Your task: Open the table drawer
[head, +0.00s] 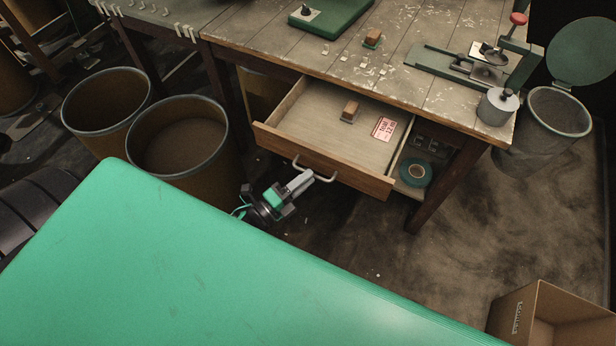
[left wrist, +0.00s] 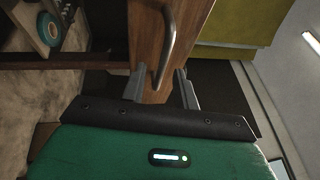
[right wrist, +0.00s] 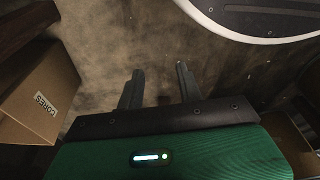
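The wooden table drawer (head: 325,135) is pulled out from the worn table (head: 330,50), and its inside shows in the head view. Its metal bar handle (head: 318,176) is on the front panel. My left gripper (head: 306,178) is at this handle. In the left wrist view, the handle (left wrist: 167,45) runs down between the two spread fingers (left wrist: 160,88); I cannot tell whether they touch it. My right gripper (right wrist: 158,88) shows only in the right wrist view, open and empty above the floor.
The drawer holds a small wooden-topped block (head: 350,109) and a red-and-white label (head: 384,128). A teal tape roll (head: 415,172) lies on a shelf beside the drawer. Drums (head: 185,140) stand at left, a cardboard box (head: 550,315) at lower right. Floor in front is mostly clear.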

